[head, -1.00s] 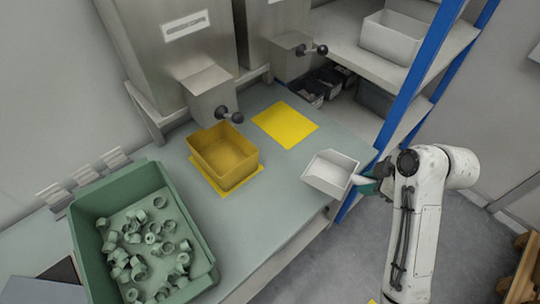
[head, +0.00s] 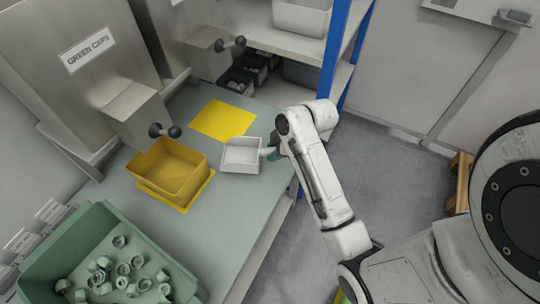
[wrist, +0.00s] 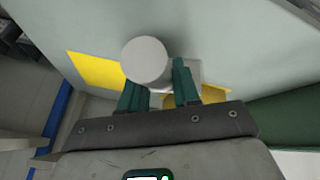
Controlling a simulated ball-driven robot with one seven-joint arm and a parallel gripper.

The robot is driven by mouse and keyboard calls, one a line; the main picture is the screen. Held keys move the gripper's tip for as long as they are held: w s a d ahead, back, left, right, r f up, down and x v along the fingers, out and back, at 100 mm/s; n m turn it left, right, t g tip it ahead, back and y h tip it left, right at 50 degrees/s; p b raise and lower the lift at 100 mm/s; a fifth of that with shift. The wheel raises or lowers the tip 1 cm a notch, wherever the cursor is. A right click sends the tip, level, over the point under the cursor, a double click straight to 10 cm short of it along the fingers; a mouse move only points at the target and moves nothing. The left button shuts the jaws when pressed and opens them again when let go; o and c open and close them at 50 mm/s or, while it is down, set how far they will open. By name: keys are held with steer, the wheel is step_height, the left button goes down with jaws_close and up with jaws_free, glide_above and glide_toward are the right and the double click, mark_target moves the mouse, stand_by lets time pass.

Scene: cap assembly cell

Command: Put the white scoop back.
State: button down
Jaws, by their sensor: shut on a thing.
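The white scoop (head: 240,157) is an open box-like scoop with a short handle pointing right, over the grey-green table near its right edge. My gripper (head: 273,151) is shut on the handle. In the wrist view the round handle end (wrist: 146,60) stands between the green fingers (wrist: 160,90) and hides most of the scoop. I cannot tell whether the scoop touches the table. A bare yellow square (head: 223,119) lies just behind the scoop; it also shows in the wrist view (wrist: 92,68).
A yellow bin (head: 166,172) stands on another yellow patch to the left of the scoop. A green crate (head: 60,245) with several green caps is at lower left. Steel dispensers with dark-knobbed levers (head: 165,131) line the back. A blue shelf post (head: 337,45) rises behind my arm.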

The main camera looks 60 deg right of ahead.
steer(key=shift+w+f, duration=0.5)
steer(key=shift+w+f+p, duration=0.15)
steer(key=shift+f+p, duration=0.2)
steer(key=shift+f, duration=1.5)
steer(key=c, duration=0.8)
jaws_free()
steer(key=shift+r, duration=0.1)
